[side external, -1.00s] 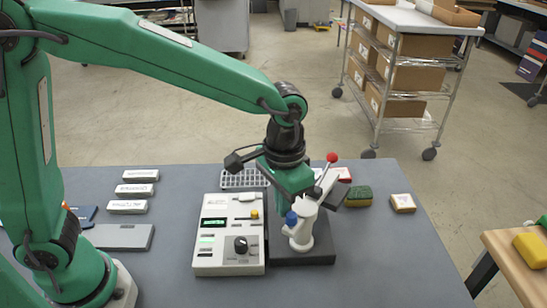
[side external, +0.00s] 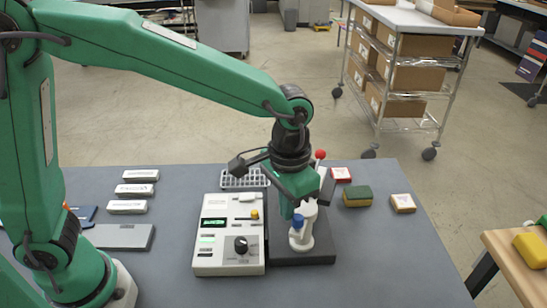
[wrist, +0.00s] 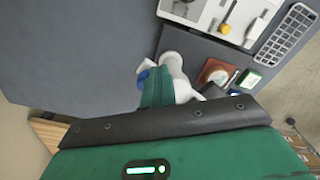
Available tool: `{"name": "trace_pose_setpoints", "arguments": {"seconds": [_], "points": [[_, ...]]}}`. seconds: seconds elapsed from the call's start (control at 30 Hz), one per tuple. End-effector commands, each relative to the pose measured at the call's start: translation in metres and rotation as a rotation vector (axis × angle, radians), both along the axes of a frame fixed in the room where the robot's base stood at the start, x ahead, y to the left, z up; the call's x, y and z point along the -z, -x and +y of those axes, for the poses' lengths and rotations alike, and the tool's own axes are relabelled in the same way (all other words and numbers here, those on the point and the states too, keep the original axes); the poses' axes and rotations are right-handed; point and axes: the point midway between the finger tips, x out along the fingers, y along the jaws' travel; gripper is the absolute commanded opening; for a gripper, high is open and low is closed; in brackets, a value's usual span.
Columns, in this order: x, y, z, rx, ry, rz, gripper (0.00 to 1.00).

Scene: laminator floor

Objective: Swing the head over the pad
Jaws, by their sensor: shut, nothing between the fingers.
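A small press with a white head (side external: 304,230) stands on a dark base plate (side external: 305,258) in the side external view. In the wrist view the green finger (wrist: 158,92) lies against or right beside the white head (wrist: 178,75); contact is unclear.
A control box (side external: 230,235) with a dial stands left of the press. A grid tray (side external: 245,178) lies behind. A sponge (side external: 357,196), a red-and-white box (side external: 341,174) and a small block (side external: 403,203) lie to the right. The front right tabletop is clear.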

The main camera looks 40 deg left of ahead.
Motion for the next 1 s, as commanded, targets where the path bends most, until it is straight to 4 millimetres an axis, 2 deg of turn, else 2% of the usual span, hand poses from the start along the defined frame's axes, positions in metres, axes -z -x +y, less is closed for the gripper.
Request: {"name": "trace_pose_setpoints", "arguments": {"seconds": [1.0], "points": [[-0.001,-0.001,-0.014,0.002,0.000,0.000,0.00]]}}
